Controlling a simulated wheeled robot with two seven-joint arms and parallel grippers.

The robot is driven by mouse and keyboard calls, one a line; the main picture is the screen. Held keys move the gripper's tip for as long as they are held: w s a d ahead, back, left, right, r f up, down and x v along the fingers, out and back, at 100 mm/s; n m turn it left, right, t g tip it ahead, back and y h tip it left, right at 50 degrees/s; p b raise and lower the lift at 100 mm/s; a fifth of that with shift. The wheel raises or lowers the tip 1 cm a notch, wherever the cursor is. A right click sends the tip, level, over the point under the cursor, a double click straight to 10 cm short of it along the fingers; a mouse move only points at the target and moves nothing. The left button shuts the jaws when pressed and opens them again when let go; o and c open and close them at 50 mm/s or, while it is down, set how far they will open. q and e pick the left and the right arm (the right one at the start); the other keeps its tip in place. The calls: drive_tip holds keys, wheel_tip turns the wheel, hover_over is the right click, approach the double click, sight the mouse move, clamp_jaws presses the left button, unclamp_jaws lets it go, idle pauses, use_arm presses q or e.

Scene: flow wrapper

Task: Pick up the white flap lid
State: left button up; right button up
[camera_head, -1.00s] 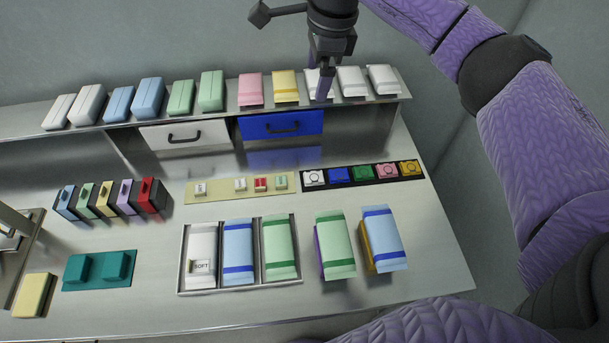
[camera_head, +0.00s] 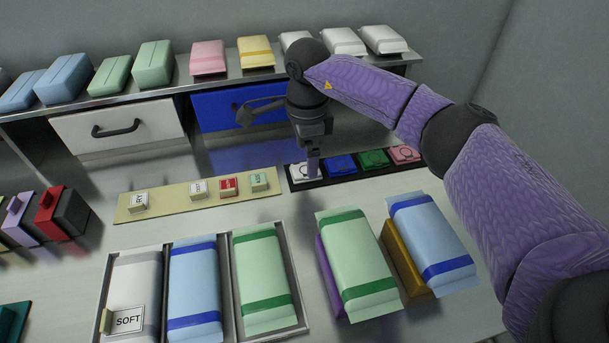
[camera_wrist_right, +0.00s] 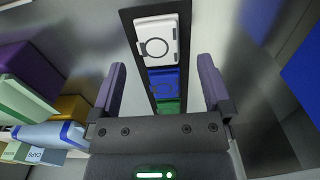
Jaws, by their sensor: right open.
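The white flap lid (camera_head: 298,171) is a small square piece with a ring on top, at the left end of a black strip (camera_head: 346,177). In the right wrist view the white lid (camera_wrist_right: 157,42) shows plainly between and beyond the fingertips. My right gripper (camera_head: 313,168) points down at this end of the strip and partly covers the white lid. In the wrist view my right gripper (camera_wrist_right: 161,65) is open, its fingers on either side of the strip, with nothing held. I cannot tell the exact height above the lid. My left gripper is out of view.
Blue (camera_head: 341,164), green (camera_head: 373,159) and pink (camera_head: 404,154) lids follow on the strip. A beige strip (camera_head: 165,209) with small labelled blocks lies left. A blue drawer (camera_head: 225,108) is behind. Tray packs (camera_head: 196,285) and two propped packs (camera_head: 355,262) stand in front.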

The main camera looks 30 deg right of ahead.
wheel_tip(320, 180, down, 3)
drive_tip(key=shift+a+f+b, duration=0.1)
drive_tip(key=shift+f+b, duration=0.1)
drive_tip(key=shift+b, duration=0.2)
drive_tip(key=shift+r, duration=0.15)
drive_tip(key=c, duration=1.2)
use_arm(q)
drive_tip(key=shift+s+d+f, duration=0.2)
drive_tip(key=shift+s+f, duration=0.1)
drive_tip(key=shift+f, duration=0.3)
use_arm(e)
drive_tip(key=shift+c, duration=0.2)
